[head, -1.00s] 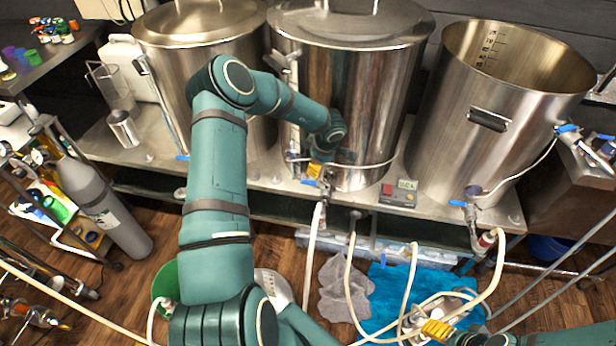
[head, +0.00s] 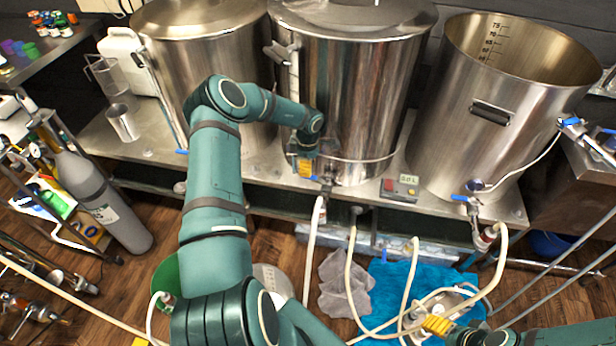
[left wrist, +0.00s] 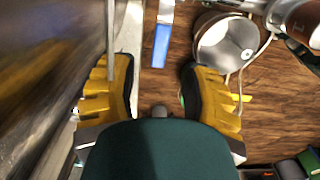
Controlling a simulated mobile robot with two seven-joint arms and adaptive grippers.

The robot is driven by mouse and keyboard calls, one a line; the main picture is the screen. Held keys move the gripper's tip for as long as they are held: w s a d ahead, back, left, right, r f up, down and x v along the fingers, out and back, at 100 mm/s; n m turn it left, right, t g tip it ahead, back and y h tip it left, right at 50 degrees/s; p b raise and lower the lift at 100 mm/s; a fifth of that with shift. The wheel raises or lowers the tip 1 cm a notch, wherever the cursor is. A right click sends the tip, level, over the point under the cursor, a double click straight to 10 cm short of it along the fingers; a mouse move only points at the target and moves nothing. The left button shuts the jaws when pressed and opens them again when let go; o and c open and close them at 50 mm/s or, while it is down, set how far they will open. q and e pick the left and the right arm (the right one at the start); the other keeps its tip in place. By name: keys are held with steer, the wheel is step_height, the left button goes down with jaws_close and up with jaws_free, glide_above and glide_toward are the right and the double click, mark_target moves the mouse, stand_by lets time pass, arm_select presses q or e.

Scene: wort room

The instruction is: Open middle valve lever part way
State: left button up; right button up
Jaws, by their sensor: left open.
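The middle steel kettle (head: 350,110) has a valve (head: 327,184) low on its front, above a pale hose. My left gripper (head: 306,166), with yellow fingers, is just left of this valve, close to the kettle wall. In the left wrist view its two fingers (left wrist: 158,92) stand apart. A blue lever (left wrist: 161,46) shows beyond the gap between the fingertips, apart from both fingers. The head view mostly hides this lever. My right gripper (head: 437,325) is low at the right, by hoses; its opening is unclear.
A lidded kettle (head: 165,60) stands to the left and an open kettle (head: 480,120) to the right, with its own blue-levered valve (head: 470,200). A small red-buttoned box (head: 400,188) sits on the bench (head: 440,200). Hoses hang in front, over a blue cloth (head: 385,285).

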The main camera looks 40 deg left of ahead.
mark_target(316, 179)
arm_select(q)
step_height(316, 179, down, 5)
steer(key=shift+r+b, duration=0.1)
steer(key=shift+b, duration=0.4)
jaws_close()
